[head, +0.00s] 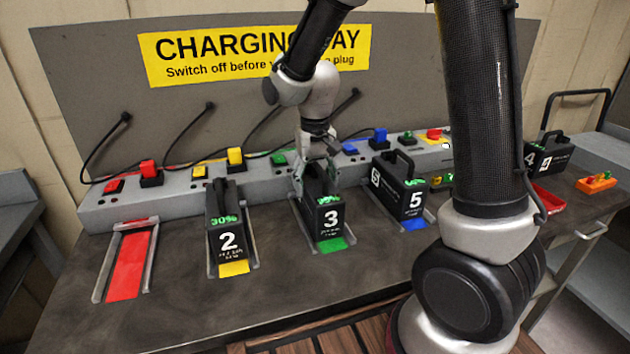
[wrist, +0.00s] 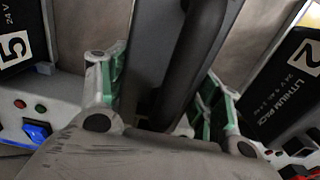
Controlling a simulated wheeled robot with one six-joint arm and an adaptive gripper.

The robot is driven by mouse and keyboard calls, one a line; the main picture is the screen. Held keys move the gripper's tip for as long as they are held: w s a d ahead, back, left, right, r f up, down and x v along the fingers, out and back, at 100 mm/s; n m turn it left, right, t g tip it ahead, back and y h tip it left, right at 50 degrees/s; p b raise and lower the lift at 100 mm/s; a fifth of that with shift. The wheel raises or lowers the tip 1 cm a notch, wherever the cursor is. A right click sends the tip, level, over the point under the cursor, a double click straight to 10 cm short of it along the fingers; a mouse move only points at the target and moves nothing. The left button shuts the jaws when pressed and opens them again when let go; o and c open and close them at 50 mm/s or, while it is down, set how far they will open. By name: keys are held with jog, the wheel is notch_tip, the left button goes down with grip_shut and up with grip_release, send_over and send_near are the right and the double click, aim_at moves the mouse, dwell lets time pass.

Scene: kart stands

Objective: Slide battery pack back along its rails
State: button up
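Battery pack 3 (head: 328,217), black with a white 3 and a green readout, stands upright between rails on the green strip (head: 333,245). Green shows in front of it. My gripper (head: 316,172) is at its top, at the handle. In the wrist view the dark handle (wrist: 190,60) runs between my two green-padded fingers, which are apart with a visible gap on the left side. Contact on the right side is unclear. The back of the pack is hidden by my gripper.
Battery pack 2 (head: 228,235) on yellow stands to the left and battery pack 5 (head: 405,195) on blue to the right, both close. The red bay (head: 130,262) is empty. The charging ledge (head: 180,205) with switches, plugs and cables runs behind.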

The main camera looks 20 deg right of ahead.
aim_at(321, 191)
grip_shut()
jog(key=shift+s, duration=2.25)
jog(key=o, duration=0.9)
grip_release()
jog(key=shift+o, duration=0.2)
notch_tip(321, 191, up, 12)
jog(key=shift+f, duration=0.1)
